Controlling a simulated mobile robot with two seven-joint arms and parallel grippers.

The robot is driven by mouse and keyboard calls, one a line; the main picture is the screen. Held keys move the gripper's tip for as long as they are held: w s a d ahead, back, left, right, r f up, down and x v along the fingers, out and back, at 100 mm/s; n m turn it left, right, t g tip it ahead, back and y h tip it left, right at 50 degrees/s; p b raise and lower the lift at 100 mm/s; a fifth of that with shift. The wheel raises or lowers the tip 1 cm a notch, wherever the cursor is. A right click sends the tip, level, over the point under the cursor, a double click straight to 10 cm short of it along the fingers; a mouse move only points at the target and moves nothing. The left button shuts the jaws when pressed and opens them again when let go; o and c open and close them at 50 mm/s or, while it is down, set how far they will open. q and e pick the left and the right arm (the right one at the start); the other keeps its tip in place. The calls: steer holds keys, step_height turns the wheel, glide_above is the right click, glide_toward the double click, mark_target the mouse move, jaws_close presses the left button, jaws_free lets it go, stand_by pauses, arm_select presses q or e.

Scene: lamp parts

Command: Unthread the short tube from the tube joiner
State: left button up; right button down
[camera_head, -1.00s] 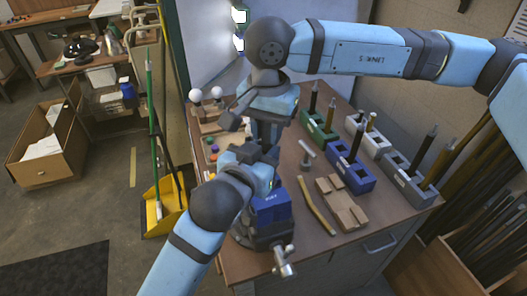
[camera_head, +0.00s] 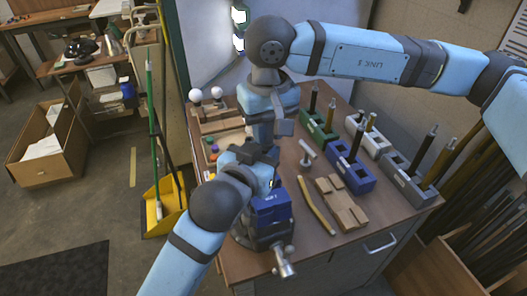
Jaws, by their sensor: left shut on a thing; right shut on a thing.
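My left gripper (camera_head: 262,158) reaches in from the lower left, above the blue vise (camera_head: 270,210). My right gripper (camera_head: 270,132) comes down from above and sits just above and behind the left one. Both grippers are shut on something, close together. The short tube and the tube joiner cannot be made out; my grippers and wrists cover the spot between them. I cannot tell which part each gripper holds or whether the parts are still joined.
White bulbs (camera_head: 206,94) stand at the back left.

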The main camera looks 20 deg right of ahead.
stand_by(0.3)
steer(key=n, duration=0.5)
steer(key=shift+r+n, duration=0.1)
steer(key=shift+n, duration=1)
steer(key=shift+n, duration=1.2)
steer(key=c, duration=1.5)
jaws_free()
jaws_close()
steer(key=shift+r, duration=0.95)
